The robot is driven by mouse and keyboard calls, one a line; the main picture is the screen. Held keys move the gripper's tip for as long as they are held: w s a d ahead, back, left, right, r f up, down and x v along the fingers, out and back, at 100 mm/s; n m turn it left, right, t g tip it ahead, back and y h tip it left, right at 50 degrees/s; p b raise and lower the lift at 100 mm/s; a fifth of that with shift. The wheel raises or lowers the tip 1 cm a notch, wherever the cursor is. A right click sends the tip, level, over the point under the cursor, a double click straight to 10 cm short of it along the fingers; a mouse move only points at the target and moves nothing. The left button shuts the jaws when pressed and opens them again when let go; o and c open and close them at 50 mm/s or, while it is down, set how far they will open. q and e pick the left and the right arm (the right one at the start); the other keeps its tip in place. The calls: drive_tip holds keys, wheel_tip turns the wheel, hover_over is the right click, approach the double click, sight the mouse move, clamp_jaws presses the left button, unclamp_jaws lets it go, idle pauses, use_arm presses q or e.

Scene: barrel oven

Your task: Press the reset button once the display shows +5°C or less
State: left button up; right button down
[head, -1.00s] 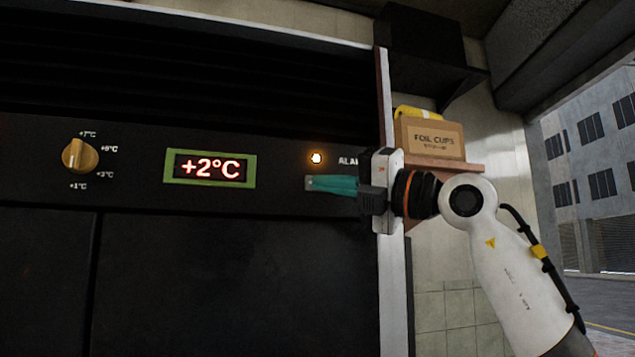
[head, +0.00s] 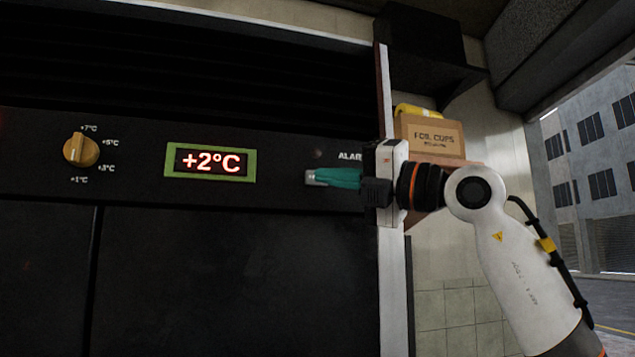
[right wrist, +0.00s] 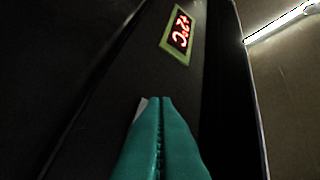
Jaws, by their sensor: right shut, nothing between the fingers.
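The display (head: 210,162) in its green frame reads +2°C on the black panel. It also shows in the right wrist view (right wrist: 179,33). The alarm lamp (head: 318,154) above the button is dark. The reset button (head: 313,178) shows as a small pale patch at the fingertips of my right gripper (head: 318,178). The gripper is shut and empty, its teal fingers pointing left at the panel. In the right wrist view the fingers (right wrist: 162,102) are pressed together, with a pale edge of the button beside them. The fingers hide most of the button. Whether they touch it, I cannot tell. My left gripper is out of view.
A gold dial (head: 81,150) with temperature marks sits left of the display. A foil cups box (head: 437,137) stands on a shelf right of the cabinet, behind my right arm. A dark box hangs above. The space before the lower doors is clear.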

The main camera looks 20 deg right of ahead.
drive_tip(key=shift+s, duration=0.1)
drive_tip(key=s+b, duration=0.2)
drive_tip(key=s, duration=0.3)
drive_tip(key=shift+d+b, duration=0.1)
drive_tip(key=shift+b, duration=0.3)
drive_tip(key=shift+w, duration=0.1)
idle(0.6)
